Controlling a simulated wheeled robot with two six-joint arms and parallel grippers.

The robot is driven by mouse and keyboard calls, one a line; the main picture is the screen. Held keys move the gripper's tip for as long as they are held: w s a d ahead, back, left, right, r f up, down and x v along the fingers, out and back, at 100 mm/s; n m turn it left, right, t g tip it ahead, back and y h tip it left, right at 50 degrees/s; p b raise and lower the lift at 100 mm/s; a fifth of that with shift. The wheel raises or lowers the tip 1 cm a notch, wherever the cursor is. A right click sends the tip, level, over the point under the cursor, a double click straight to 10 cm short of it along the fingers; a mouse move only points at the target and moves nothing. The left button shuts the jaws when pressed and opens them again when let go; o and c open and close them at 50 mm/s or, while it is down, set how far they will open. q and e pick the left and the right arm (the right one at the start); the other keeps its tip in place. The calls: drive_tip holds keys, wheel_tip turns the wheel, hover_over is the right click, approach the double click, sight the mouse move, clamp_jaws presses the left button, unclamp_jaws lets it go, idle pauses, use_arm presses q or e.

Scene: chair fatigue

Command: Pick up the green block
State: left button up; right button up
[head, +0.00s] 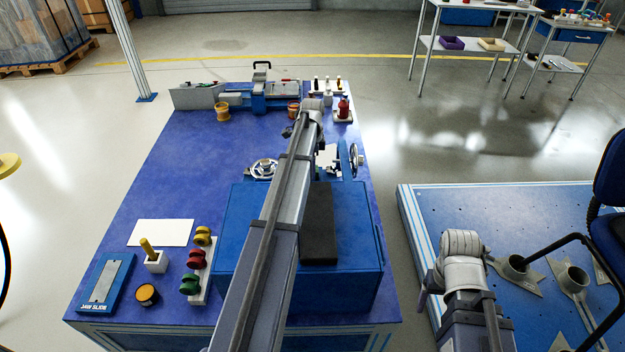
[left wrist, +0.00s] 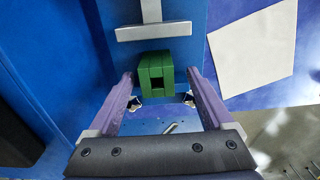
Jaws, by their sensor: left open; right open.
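The green block (left wrist: 156,74) shows in the left wrist view. It has a dark square opening in the face toward the camera. It lies between the two fingertips of my left gripper (left wrist: 160,96), with a gap on each side. The jaws are open and hold nothing; I cannot tell how far above or below the tips the block sits. In the head view I do not see the green block, and my long left arm covers part of the table. My right gripper (head: 424,292) is at the lower right, mostly hidden by its own wrist, away from the blue table.
A grey T-shaped bar (left wrist: 153,31) stands just beyond the block, and a white sheet (left wrist: 252,50) lies right of it. On the blue table (head: 190,165), a blue box (head: 350,235) with a dark pad stands under my left arm. A perforated platform (head: 430,215) is at right.

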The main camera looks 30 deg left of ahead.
use_arm(q)
wheel_tip(320, 180, down, 4)
drive_tip(key=b, duration=0.3)
drive_tip(key=shift+s+d+f, duration=0.1)
drive_tip(key=shift+s+d, duration=0.05)
clamp_jaws()
idle(0.4)
